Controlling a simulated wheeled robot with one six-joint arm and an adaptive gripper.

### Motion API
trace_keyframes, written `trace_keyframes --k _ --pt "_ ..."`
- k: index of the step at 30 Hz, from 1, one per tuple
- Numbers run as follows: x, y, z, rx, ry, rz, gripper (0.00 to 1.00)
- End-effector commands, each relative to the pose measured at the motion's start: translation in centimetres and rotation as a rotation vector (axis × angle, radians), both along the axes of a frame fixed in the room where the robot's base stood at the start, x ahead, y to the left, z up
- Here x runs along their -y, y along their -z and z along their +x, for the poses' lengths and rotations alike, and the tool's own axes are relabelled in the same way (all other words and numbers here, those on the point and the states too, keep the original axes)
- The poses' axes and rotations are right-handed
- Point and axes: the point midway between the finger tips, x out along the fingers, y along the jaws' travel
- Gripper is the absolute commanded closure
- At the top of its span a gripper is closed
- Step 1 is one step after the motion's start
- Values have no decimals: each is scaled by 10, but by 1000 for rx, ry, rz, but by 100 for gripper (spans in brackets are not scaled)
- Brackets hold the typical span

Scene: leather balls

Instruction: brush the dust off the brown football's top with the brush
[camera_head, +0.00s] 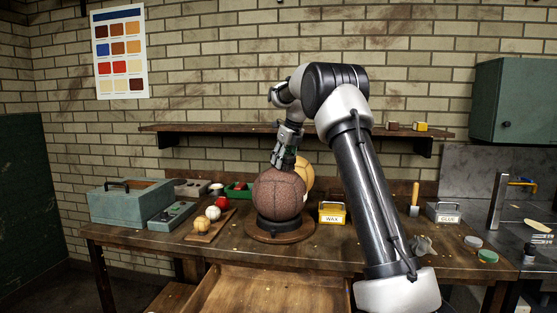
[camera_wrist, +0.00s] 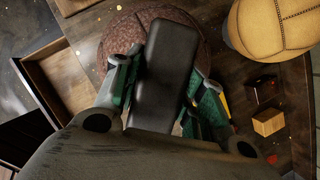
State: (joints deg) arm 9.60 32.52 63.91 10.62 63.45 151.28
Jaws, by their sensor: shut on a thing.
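The brown football (camera_head: 279,197), dark and pebbled, sits in a dark ring on a round wooden board (camera_head: 262,236) on the bench. It also shows under my gripper in the wrist view (camera_wrist: 122,34). My gripper (camera_head: 282,163) points down at the ball's top. In the wrist view its green-padded fingers (camera_wrist: 160,88) are shut on a long dark block, which looks like the brush (camera_wrist: 167,62). The brush lies over the ball; its bristles are hidden, and I cannot tell whether they touch. Dust on the top is not clear.
A yellow ball (camera_head: 304,170) stands close behind the football. Small balls (camera_head: 213,212) lie on a board to the left, near a teal toolbox (camera_head: 128,201). A yellow wax box (camera_head: 332,212) stands to the right. A drawer (camera_head: 270,292) is open in front. A shelf (camera_head: 225,128) runs behind.

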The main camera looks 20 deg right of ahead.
Motion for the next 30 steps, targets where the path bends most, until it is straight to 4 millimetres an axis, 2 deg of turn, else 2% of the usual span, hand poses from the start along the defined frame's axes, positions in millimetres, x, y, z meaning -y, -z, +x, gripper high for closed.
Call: trace_keyframes --k 5,16,21,25,30 --pt "1 0 -4 1 -1 0 80" --pt "-10 2 33 2 -1 1 80" --pt "-13 2 43 0 -1 1 80" --pt "-12 1 41 0 0 1 80" --pt "-8 0 26 -1 1 1 80"
